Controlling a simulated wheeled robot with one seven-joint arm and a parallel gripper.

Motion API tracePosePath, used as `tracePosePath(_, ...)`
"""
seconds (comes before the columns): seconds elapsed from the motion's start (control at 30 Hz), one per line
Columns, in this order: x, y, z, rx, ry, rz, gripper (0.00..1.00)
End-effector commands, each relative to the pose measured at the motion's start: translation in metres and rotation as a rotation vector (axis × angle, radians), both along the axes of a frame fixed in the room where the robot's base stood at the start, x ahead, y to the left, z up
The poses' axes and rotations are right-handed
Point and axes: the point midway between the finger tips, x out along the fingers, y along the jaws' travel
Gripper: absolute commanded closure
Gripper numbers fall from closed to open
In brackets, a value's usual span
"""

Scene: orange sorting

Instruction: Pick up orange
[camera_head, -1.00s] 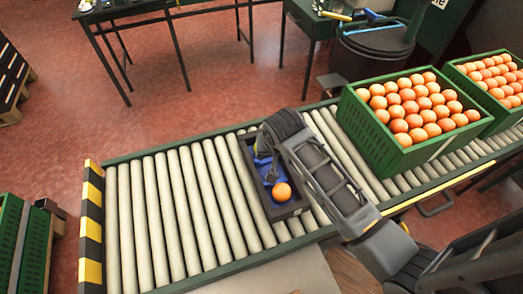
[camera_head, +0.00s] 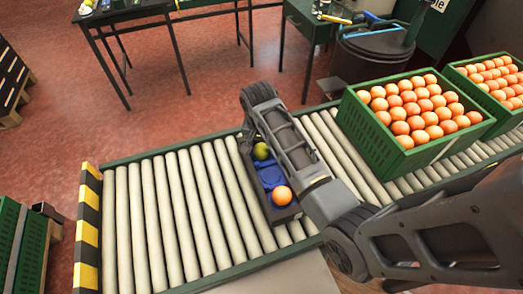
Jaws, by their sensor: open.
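An orange (camera_head: 282,196) sits at the near end of a small dark tray (camera_head: 284,213) with blue in it, on the roller conveyor. A round yellow-green fruit (camera_head: 261,151) lies at the tray's far end, partly beside my arm. My gripper (camera_head: 248,138) is at the far end of the tray, below my wrist, and is open. It is mostly hidden by my arm, so its fingertips do not show clearly. It is apart from the orange.
A green crate full of oranges (camera_head: 411,152) stands on the conveyor at the right, with a second full crate (camera_head: 510,117) beyond it. The conveyor rollers (camera_head: 160,210) left of the tray are clear. A striped yellow-black end post (camera_head: 88,230) bounds the conveyor.

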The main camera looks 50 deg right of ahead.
Motion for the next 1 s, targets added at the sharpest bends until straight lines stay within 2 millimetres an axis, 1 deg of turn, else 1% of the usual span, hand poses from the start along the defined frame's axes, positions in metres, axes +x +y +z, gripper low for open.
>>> tracePosePath(0.03, 0.0000, -0.0004, -0.0065, 0.001, 0.001, 0.000, 0.36)
tracePosePath(0.13, 0.0003, -0.0013, -0.0137, 0.000, 0.000, 0.000, 0.36)
tracePosePath(0.4, 0.0007, -0.0016, -0.0156, -0.001, -0.001, 0.000, 0.37)
tracePosePath(0.7, 0.0005, -0.0016, -0.0154, -0.001, -0.001, 0.000, 0.66)
tracePosePath(0.8, 0.0006, -0.0016, -0.0152, -0.001, -0.001, 0.000, 0.74)
tracePosePath(1.0, 0.0007, -0.0017, -0.0150, -0.001, -0.001, 0.000, 0.74)
